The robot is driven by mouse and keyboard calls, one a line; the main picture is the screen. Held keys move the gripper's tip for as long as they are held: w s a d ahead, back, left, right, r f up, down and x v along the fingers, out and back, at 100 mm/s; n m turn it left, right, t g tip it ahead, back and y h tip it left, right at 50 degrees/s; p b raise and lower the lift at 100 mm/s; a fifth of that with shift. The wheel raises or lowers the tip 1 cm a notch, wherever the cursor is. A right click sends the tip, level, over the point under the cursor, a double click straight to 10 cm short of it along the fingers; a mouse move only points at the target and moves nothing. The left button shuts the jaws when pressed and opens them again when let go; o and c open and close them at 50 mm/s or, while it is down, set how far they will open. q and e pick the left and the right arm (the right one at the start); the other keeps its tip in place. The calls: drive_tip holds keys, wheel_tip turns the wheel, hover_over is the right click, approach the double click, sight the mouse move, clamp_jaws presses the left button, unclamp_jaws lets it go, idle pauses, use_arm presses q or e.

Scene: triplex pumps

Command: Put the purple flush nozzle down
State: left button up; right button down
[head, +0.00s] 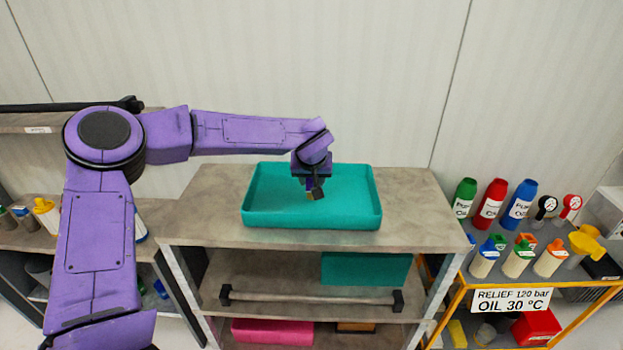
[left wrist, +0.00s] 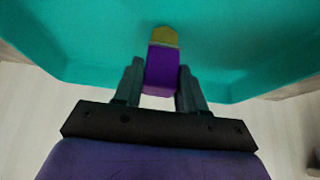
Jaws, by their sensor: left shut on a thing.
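My left gripper (head: 314,190) is over the teal tray (head: 310,222) on the grey worktop, its jaws pointing down. In the left wrist view the left gripper (left wrist: 161,88) is shut on the purple flush nozzle (left wrist: 161,70), which has a yellow-olive tip. The nozzle is small and mostly hidden by the gripper in the head view. The teal tray also fills the upper part of the left wrist view (left wrist: 80,45). I cannot tell whether the nozzle touches the tray floor. The tray looks otherwise empty. My right gripper is not in view.
The worktop (head: 410,205) is bare around the tray. A yellow-framed rack (head: 455,300) at right holds several bottles, gauges and a yellow funnel-like item (head: 587,243). Lower shelves hold a teal box (head: 365,269), a grey bar (head: 310,299) and a pink bin (head: 272,332). A wall stands behind.

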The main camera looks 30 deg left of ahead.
use_arm(q)
drive_tip(key=o, duration=1.1)
drive_tip(key=shift+f, duration=0.15)
drive_tip(key=shift+o, duration=0.2)
drive_tip(key=shift+r, duration=0.35)
drive_tip(key=p+v, duration=0.1)
drive_tip(key=v, duration=1)
drive_tip(key=shift+s+d+r, duration=0.2)
drive_tip(key=shift+s+r, duration=0.05)
drive_tip(key=shift+s, duration=0.05)
